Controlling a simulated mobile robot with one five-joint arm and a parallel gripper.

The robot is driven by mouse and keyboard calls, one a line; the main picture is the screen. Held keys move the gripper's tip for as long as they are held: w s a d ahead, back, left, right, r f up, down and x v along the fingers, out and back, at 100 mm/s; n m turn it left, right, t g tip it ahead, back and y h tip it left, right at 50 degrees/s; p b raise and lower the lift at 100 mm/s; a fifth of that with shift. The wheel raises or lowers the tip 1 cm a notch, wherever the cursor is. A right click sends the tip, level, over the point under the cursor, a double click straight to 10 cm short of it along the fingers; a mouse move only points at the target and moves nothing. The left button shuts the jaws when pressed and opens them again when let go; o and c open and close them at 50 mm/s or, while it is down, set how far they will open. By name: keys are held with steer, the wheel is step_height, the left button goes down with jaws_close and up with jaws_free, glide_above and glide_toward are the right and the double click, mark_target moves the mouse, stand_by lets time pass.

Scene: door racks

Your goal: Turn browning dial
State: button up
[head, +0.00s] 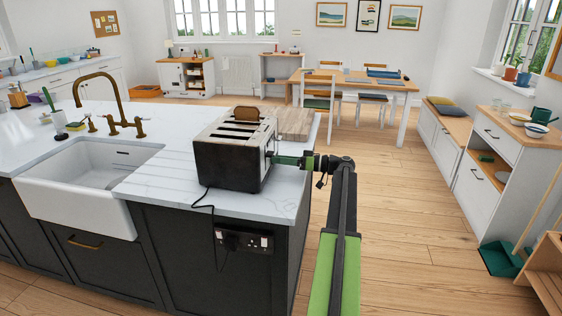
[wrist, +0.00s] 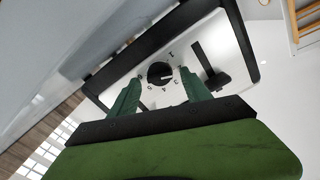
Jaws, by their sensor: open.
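The toaster (head: 228,155) stands on the right end of the white island worktop, with a slice of bread (head: 247,113) showing in a top slot. Its control end faces right, towards my arm. In the wrist view the round black browning dial (wrist: 160,72) sits on a pale panel with numbers around it. My gripper (wrist: 158,84) is open, its two green fingers on either side of the dial, apart from each other. I cannot tell whether they touch it. In the head view my gripper (head: 289,160) is at the toaster's right end, and the dial is hidden there.
A black lever (wrist: 216,80) stands in a slot beside the dial. A wooden board (head: 295,123) lies behind the toaster. The toaster's cord runs to a socket (head: 243,240) on the island's front. A white sink (head: 82,180) is to the left.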

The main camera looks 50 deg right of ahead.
steer(key=v, duration=1.7)
steer(key=shift+s, duration=0.3)
steer(key=shift+f, duration=0.1)
